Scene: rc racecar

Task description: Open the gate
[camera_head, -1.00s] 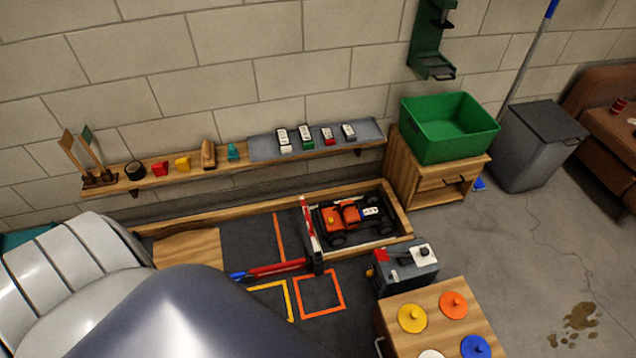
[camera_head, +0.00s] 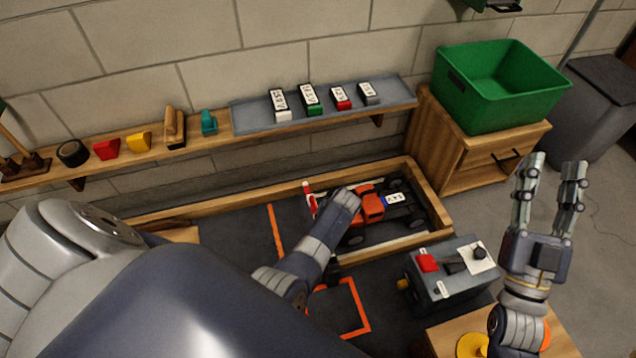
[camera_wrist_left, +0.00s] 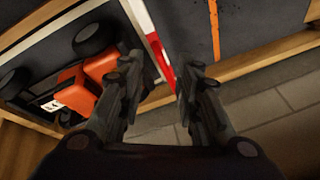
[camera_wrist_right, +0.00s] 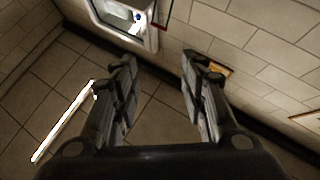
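The gate is a red-and-white bar (camera_head: 309,194) at the left end of the bay with the orange and black racecar (camera_head: 372,207); my left gripper hides much of it. In the left wrist view, the bar (camera_wrist_left: 152,45) lies beyond and between the fingers, beside the racecar (camera_wrist_left: 85,90). My left gripper (camera_head: 346,200) reaches over the bar; its fingers (camera_wrist_left: 160,85) are apart with nothing held, and I cannot tell whether they touch the bar. My right gripper (camera_head: 551,168) is raised at the right, open and empty, also in its wrist view (camera_wrist_right: 158,75).
A green bin (camera_head: 500,85) sits on a wooden cabinet (camera_head: 480,160). A wall shelf (camera_head: 225,135) holds small items. A wooden border (camera_head: 290,187) edges the track.

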